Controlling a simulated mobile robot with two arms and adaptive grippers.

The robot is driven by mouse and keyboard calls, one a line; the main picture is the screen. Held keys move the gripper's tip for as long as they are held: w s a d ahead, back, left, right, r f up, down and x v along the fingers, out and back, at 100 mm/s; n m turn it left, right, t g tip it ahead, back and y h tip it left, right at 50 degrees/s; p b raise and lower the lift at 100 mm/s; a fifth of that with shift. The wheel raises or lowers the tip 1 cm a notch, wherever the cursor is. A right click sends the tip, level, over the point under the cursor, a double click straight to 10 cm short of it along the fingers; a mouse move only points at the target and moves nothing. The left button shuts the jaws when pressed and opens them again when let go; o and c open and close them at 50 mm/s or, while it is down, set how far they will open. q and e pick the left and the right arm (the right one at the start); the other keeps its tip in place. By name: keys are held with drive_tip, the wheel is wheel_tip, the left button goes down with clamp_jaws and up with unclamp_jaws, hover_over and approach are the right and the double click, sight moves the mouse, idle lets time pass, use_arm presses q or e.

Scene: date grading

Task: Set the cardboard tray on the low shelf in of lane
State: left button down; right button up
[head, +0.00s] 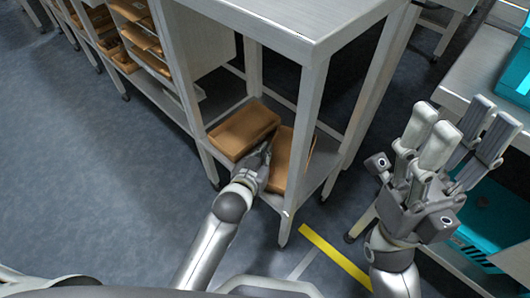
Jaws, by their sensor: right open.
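Two brown cardboard trays rest on the low shelf (226,104) of the grey metal table. One tray (240,132) lies at the left of the shelf. The other tray (298,158) lies to its right, close to a front leg that hides part of it. My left gripper (268,146) reaches in low between the two trays, at the near left edge of the right one. Its fingertips are small and partly hidden, so I cannot tell whether they grip that tray. My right gripper (460,125) is open and empty, raised at the right, with its fingers pointing up.
The table's top (290,15) overhangs the low shelf, and its legs frame the opening. Racks with several cardboard trays (140,35) stand at the upper left. A bench with teal crates (514,78) is at the right. A yellow strip (335,258) marks the floor; the left floor is clear.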

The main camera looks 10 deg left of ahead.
use_arm(q)
drive_tip(key=shift+f, duration=0.2)
drive_tip(key=c, duration=1.6)
unclamp_jaws()
drive_tip(key=shift+o, duration=0.2)
drive_tip(key=shift+s+f, duration=0.1)
drive_tip(key=v, duration=1.2)
